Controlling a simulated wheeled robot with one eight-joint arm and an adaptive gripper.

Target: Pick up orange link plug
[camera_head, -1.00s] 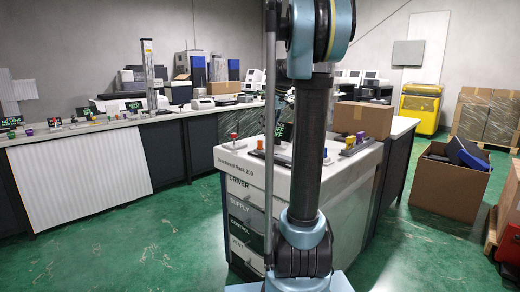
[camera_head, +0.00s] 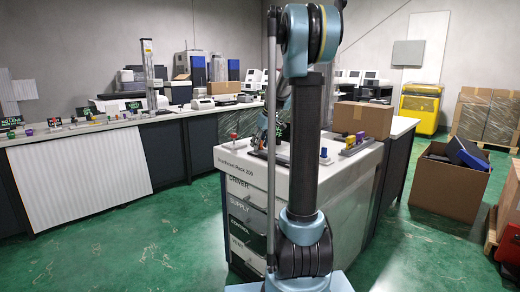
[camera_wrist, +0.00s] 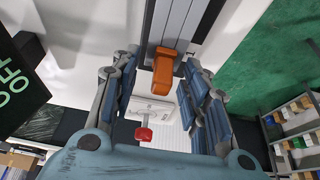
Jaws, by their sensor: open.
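The orange link plug (camera_wrist: 163,72) shows in the wrist view, seated at the end of a grey ribbed rail (camera_wrist: 182,25) on the white bench top. My gripper (camera_wrist: 160,78) is open, with its blue-padded fingers on either side of the plug. I see gaps between the plug and both fingers, and nothing is held. In the head view my gripper (camera_head: 262,128) is small and partly hidden by my arm, low over the front bench. The plug is hidden there.
A red knob on a white block (camera_wrist: 143,134) is close by; the red knob (camera_head: 234,136) also shows in the head view. A black sign with green letters (camera_wrist: 15,80) stands at the left. A cardboard box (camera_head: 362,119) and yellow plugs (camera_head: 355,138) are on the bench's right.

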